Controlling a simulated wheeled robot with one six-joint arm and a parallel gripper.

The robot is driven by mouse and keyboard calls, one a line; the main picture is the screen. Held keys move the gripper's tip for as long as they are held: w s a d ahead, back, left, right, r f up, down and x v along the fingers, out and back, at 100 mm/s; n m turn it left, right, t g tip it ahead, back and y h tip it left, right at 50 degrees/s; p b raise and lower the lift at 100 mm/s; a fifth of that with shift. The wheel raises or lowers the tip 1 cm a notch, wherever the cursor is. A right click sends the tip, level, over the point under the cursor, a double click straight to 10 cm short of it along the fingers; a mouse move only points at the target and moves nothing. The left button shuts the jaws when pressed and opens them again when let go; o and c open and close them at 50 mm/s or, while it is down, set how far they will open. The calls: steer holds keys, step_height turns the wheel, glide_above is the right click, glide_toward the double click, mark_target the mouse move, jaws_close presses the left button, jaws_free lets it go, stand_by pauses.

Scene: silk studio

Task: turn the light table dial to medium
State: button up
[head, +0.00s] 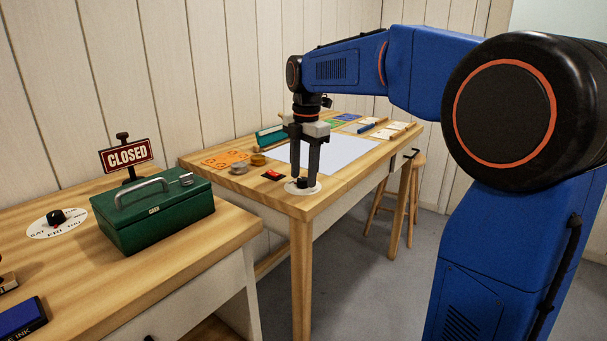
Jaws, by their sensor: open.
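The light table dial (302,183) is a small black knob on a round white plate (291,189) near the front left corner of the far wooden table. My gripper (304,180) points straight down over it with its dark fingers apart. The fingertips are at the dial's height, seemingly on either side of the knob; contact cannot be told. The fingers hide part of the plate, and the dial's setting cannot be read. The pale light table panel (340,152) lies behind the dial.
A red and black switch (272,175) and small round tins (258,160) lie left of my gripper. Orange sheets (225,159) lie farther left. On the near table stand a green cash box (150,215), a CLOSED sign (126,154) and a day dial (57,222). A stool (412,200) stands right.

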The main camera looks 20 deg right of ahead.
steer(key=shift+f, duration=0.35)
steer(key=shift+c, duration=0.6)
steer(key=c, duration=0.9)
